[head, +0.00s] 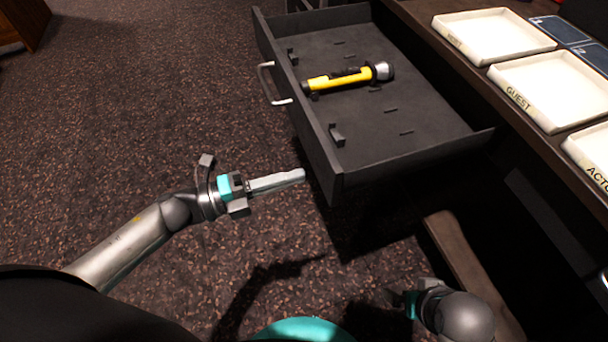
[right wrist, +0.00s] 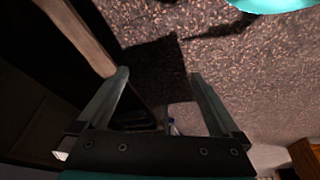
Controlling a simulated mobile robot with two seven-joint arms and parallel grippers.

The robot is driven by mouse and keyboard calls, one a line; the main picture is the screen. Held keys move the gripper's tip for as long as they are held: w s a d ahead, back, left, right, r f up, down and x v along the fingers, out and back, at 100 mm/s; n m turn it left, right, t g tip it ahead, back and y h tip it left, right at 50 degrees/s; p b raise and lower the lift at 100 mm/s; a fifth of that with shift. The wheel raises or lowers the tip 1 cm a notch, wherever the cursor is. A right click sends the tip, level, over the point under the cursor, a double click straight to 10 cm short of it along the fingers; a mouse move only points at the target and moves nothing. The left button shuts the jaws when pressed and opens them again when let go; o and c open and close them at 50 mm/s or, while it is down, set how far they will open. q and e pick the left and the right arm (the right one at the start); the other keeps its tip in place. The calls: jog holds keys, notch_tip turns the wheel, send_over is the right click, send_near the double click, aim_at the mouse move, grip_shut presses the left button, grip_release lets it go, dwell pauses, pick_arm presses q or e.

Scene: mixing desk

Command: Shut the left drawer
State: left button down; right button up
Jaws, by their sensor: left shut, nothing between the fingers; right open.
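The left drawer (head: 365,140) stands pulled out from the dark desk in the head view. A metal bar handle (head: 268,84) is on its front panel, and a yellow and black flashlight-like object (head: 345,79) lies inside it. My left gripper (head: 303,175) is shut and empty. Its fingertips are close to the near end of the drawer front; I cannot tell whether they touch it. My right gripper is low by the desk at the bottom right, its fingers mostly hidden in the head view. In the right wrist view its fingers (right wrist: 158,85) are apart with nothing held between them.
White trays (head: 495,36) with labels, one reading GUEST (head: 560,90), sit on the desk top (head: 455,55). A wooden beam (head: 460,260) runs beneath the desk near my right arm. The speckled carpet left of the drawer is clear. A wooden piece of furniture (head: 22,22) stands at the far left.

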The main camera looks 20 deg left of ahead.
aim_at(320, 170)
pick_arm(q)
jog(key=shift+x, duration=1.45)
pick_arm(e)
jog(key=shift+r, duration=0.85)
jog(key=shift+w, duration=0.1)
